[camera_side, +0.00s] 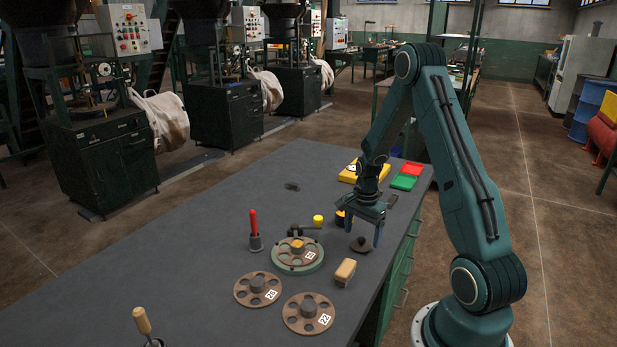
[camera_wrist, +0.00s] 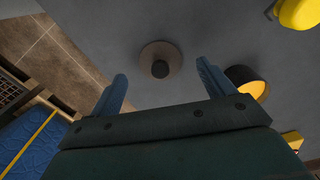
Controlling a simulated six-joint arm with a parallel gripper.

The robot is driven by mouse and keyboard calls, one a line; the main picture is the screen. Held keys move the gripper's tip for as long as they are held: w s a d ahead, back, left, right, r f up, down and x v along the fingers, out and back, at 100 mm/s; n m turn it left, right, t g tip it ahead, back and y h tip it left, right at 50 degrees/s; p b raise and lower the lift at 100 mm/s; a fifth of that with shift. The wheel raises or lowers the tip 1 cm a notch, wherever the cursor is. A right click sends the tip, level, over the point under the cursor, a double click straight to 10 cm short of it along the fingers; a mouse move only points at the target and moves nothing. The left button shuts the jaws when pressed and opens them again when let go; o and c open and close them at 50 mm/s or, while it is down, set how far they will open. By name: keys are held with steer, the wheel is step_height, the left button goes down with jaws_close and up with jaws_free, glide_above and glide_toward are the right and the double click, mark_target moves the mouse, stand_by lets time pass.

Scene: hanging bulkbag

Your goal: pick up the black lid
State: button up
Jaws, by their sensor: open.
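The black lid (camera_side: 361,245) lies on the dark table, a small dark disc with a round knob. In the wrist view the lid (camera_wrist: 160,62) looks brownish, with its black knob near the middle, ahead of and roughly between the fingertips. My gripper (camera_side: 360,228) is above the table with its fingers pointing down over the lid, apart from it. In the wrist view my gripper (camera_wrist: 160,80) has its two blue fingers wide apart with nothing between them. A dark round pot with yellow inside (camera_wrist: 246,82) stands to the right of the right finger.
A round fixture (camera_side: 297,254) and two discs with holes (camera_side: 258,289) (camera_side: 307,313) lie to the left and front. A wooden block (camera_side: 345,271) is near the lid. Yellow (camera_side: 372,172), red and green trays (camera_side: 404,182) sit behind. The table's left part is mostly clear.

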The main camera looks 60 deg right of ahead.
mark_target(361, 243)
steer(key=shift+f, duration=1.4)
steer(key=c, duration=1.1)
